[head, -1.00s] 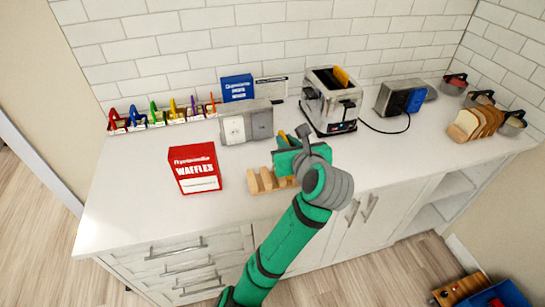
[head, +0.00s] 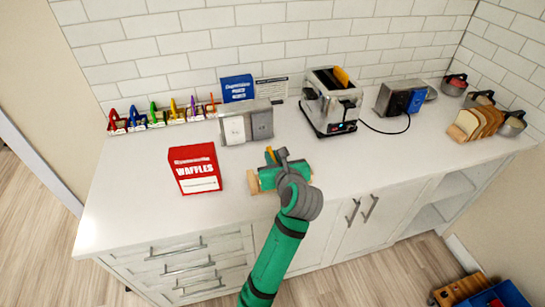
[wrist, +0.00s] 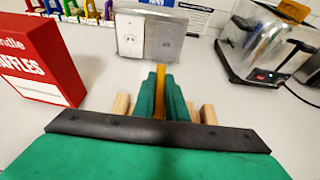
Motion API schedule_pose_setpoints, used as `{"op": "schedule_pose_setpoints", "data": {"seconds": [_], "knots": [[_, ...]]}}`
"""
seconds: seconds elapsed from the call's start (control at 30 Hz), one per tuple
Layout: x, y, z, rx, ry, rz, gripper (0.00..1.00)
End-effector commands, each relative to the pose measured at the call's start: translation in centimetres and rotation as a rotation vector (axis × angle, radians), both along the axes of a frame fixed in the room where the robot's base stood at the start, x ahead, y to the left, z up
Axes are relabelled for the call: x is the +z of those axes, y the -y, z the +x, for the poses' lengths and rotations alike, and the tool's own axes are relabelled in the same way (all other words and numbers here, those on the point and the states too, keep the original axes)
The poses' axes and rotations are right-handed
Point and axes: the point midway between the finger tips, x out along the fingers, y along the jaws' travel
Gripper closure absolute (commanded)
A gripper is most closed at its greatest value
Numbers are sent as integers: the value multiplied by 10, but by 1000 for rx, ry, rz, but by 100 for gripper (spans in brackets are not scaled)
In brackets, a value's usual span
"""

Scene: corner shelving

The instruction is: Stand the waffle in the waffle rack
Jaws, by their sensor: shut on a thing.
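My gripper (wrist: 160,98) is shut on the waffle (wrist: 160,78), a thin yellow-orange slab seen edge-on between the green fingers. The waffle's edge also shows in the head view (head: 270,155). The wooden waffle rack (head: 253,183) stands on the counter directly below and around my fingers. In the wrist view its wooden posts (wrist: 121,107) show on both sides of the fingers. The waffle's lower edge is hidden, so I cannot tell whether it touches the rack.
A red waffle box (head: 194,168) stands left of the rack. Behind are a grey outlet block (head: 246,123) and a chrome toaster (head: 330,103) with a yellow-orange slice in its slot. A bread rack (head: 477,125) stands at the right. The front-left counter is clear.

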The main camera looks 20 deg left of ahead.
Motion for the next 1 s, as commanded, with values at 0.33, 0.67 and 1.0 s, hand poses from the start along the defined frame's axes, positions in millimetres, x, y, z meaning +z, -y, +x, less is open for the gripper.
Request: {"op": "schedule_pose_setpoints", "data": {"seconds": [0.33,0.67,1.0], "knots": [[-3,0,0,0,0,0,69],[-1,0,0,0,1,1,69],[19,27,-38,-3,2,-1,69]]}}
